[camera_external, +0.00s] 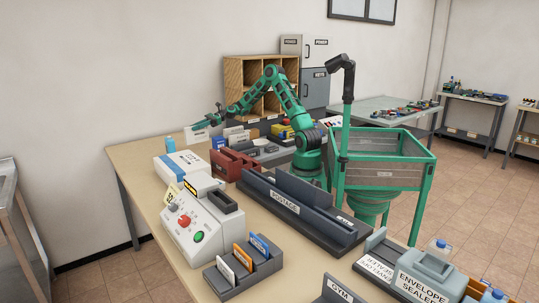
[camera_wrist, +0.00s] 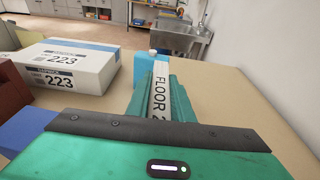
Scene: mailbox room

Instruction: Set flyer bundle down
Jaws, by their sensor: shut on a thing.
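My gripper (camera_wrist: 160,88) is shut on a thin white piece marked "FLOOR" (camera_wrist: 160,90), which I take to be the flyer bundle. It stands on edge between the two green fingers, and the end of its label is hidden. In the external view my gripper (camera_external: 216,119) is over the far left part of the long table (camera_external: 140,153), with the arm stretched left. I cannot tell there whether the bundle touches the table.
A white and blue box marked 223 (camera_wrist: 68,66) lies left of my gripper. A blue bottle (camera_wrist: 141,66) stands just beyond the fingers. Bare tabletop (camera_wrist: 235,110) lies to the right. A red organiser (camera_external: 232,163) and wooden pigeonholes (camera_external: 245,82) are near the arm.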

